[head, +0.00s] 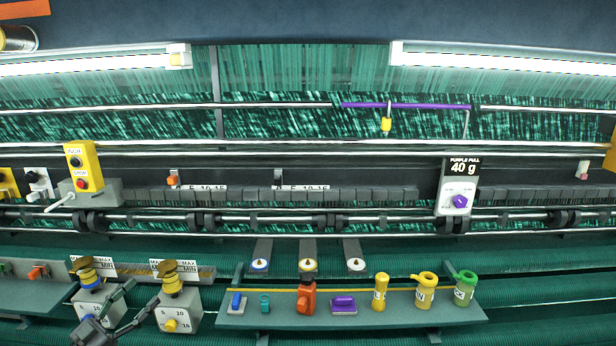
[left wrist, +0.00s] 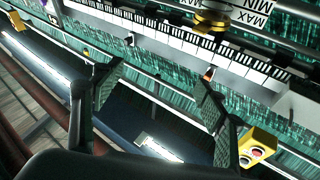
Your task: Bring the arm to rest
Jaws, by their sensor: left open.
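My left gripper (head: 124,309) is at the lower left of the head view, in front of the grey dial boxes, with its dark fingers apart. In the left wrist view the two fingers (left wrist: 158,85) stand wide apart with nothing between them. Beyond them show a scale strip and the green netting. I cannot tell whether the gripper touches the nearer dial box. My right gripper is in neither view.
Two dial boxes (head: 179,312) with yellow-topped knobs stand close to my left gripper. A green shelf (head: 250,319) right of them holds an orange bottle (head: 306,298), yellow containers (head: 380,292) and small tools. A yellow switch box (head: 84,166) is above left. Rails and netting fill the back.

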